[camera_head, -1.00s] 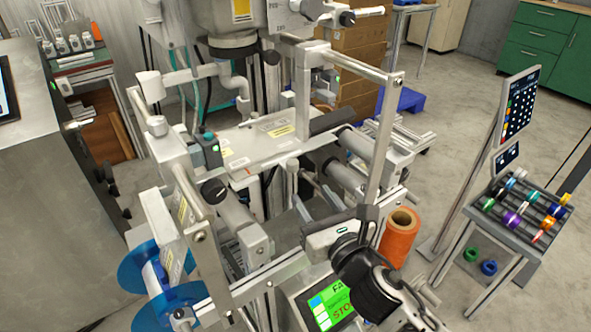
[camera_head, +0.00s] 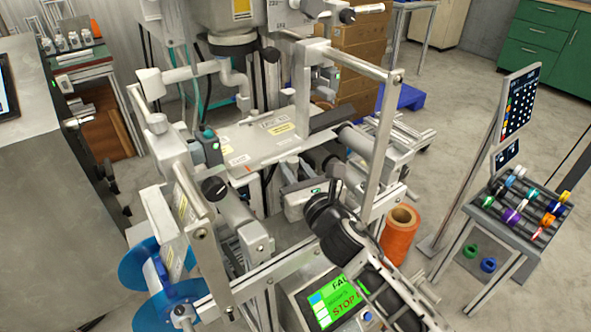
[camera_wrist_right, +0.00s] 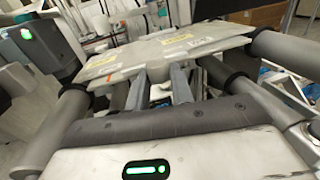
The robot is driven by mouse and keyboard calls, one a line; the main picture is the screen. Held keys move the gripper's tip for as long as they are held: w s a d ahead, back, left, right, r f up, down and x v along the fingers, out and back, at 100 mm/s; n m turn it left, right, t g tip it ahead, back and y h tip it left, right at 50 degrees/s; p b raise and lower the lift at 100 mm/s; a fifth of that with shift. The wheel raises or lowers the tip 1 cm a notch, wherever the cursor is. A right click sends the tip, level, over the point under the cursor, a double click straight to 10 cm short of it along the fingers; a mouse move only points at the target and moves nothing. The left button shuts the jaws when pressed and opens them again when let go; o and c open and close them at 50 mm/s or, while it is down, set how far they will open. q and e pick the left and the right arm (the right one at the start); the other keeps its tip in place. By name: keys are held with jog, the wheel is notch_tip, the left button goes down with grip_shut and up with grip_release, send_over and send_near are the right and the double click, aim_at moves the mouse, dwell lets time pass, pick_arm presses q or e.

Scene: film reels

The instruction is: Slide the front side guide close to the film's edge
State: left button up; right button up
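My right gripper (camera_head: 296,168) reaches in from the lower right over the middle of the machine, below the flat metal plate (camera_head: 262,143). In the right wrist view its two grey fingers (camera_wrist_right: 160,88) stand apart, pointing at the plate (camera_wrist_right: 160,48), with no held thing visible between them. A grey roller with a dark collar (camera_head: 236,212) lies to the left of the gripper, and another roller (camera_head: 352,178) lies to the right. I cannot tell which part is the front side guide, and no film edge shows clearly. My left gripper is out of view.
A blue-flanged reel (camera_head: 137,268) is at the lower left of the machine. A metal frame post (camera_head: 382,150) rises right of my right arm. An orange roll (camera_head: 399,235) stands beside it. A green screen (camera_head: 337,300) is below, and a rack of coloured rolls (camera_head: 520,208) stands right.

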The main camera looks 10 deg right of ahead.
grip_shut()
jog(key=shift+w+a, duration=0.35)
jog(key=shift+w, duration=0.45)
jog(key=o, duration=0.8)
grip_release()
jog(key=shift+o, duration=0.2)
jog(key=s+d, duration=0.3)
jog(key=s, duration=1.2)
jog(key=shift+s+b, duration=0.4)
